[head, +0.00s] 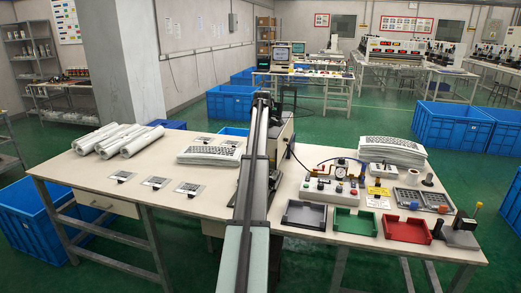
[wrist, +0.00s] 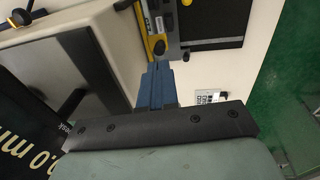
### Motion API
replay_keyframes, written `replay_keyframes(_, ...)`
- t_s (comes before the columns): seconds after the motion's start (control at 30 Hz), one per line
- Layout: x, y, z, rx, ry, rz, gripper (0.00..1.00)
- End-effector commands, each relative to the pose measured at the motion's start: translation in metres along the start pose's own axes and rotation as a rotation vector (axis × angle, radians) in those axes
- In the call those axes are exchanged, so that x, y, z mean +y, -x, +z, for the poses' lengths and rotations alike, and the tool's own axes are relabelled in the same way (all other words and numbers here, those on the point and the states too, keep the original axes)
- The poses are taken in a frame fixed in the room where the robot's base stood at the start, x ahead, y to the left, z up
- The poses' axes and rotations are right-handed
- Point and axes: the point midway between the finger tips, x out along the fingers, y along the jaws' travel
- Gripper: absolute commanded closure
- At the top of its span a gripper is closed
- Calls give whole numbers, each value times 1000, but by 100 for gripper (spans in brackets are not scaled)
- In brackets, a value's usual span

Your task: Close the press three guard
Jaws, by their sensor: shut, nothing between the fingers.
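In the wrist view, my gripper's blue fingers (wrist: 155,78) are together and empty. In the head view, my arm reaches away over the bench and hides my gripper. A grey machine (head: 282,138), possibly the press, is partly hidden behind the arm's far end.
In the wrist view, a grey metal body with a dark lever (wrist: 75,100) lies left of my fingers. In the head view, the bench (head: 130,170) holds rolls (head: 115,138) and film stacks left, and a control box (head: 333,188) and coloured trays (head: 355,222) right.

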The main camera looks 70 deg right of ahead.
Motion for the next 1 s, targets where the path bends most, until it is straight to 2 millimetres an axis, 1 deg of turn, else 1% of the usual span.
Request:
replay_keyframes(0.03, 1, 12, 0, 0, 0, 1, 100)
replay_keyframes(0.2, 1, 45, 0, 0, 0, 1, 100)
replay_keyframes(0.3, 1, 61, 0, 0, 0, 1, 100)
replay_keyframes(0.43, 1, 78, 0, 0, 0, 0, 100)
replay_keyframes(0.57, 0, 87, 0, 0, 0, 0, 100)
replay_keyframes(0.67, -1, 91, -4, 1, 4, 0, 100)
replay_keyframes(0.8, -10, 92, -3, -6, 4, 10, 100)
replay_keyframes(1.0, -10, 91, -1, -8, -179, 36, 100)
